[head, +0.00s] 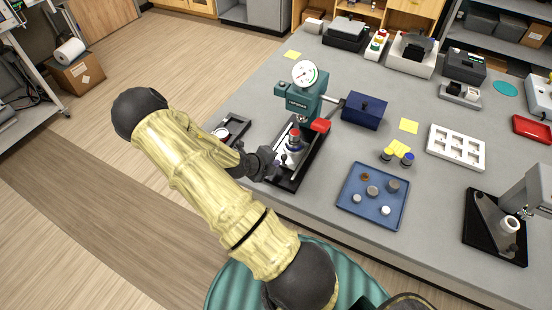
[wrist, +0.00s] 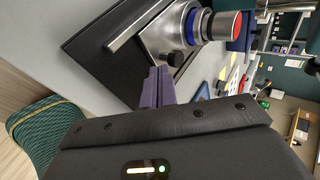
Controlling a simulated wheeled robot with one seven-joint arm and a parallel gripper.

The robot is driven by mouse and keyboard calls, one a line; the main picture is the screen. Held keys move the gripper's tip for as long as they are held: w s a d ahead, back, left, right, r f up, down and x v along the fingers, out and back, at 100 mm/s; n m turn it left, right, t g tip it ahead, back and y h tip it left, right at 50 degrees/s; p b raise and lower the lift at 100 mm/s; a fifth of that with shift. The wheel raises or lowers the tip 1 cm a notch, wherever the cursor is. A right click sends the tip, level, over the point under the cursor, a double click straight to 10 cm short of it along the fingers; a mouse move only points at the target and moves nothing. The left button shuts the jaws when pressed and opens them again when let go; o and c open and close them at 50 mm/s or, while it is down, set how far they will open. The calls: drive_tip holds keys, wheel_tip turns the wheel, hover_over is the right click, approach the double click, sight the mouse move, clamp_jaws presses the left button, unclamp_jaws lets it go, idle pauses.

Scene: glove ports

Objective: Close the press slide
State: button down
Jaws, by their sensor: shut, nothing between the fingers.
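The green press (head: 302,97) with a round white dial stands on the grey table, on a black base plate (head: 313,158). Its metal slide (wrist: 160,38) shows in the wrist view, with a bar handle (wrist: 128,30) at its left. A red-capped cylinder with a blue ring (wrist: 222,25) sits on the slide, below the press head in the head view (head: 295,138). My gripper (head: 277,163) is at the front of the press base. In the wrist view its fingers (wrist: 158,84) are together and empty, close to the slide's near edge; I cannot tell whether they touch it.
A small dark tray (head: 233,131) lies left of the press. A blue tray (head: 349,207) with several small parts lies front right. Bare table lies between the press and the blue tray.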

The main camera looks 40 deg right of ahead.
sight(289, 146)
drive_tip(key=shift+d, duration=0.55)
drive_tip(key=shift+w, duration=0.1)
drive_tip(key=shift+w+d+f, duration=0.1)
drive_tip(key=shift+d, duration=0.15)
drive_tip(key=d+b, duration=0.1)
drive_tip(key=d, duration=0.1)
drive_tip(key=w+d+b, duration=0.1)
drive_tip(key=d, duration=0.1)
drive_tip(key=w+d+b, duration=0.1)
drive_tip(key=d+b, duration=0.1)
drive_tip(key=shift+w, duration=0.25)
drive_tip(key=shift+r, duration=0.25)
drive_tip(key=shift+d, duration=0.1)
drive_tip(key=shift+w, duration=0.15)
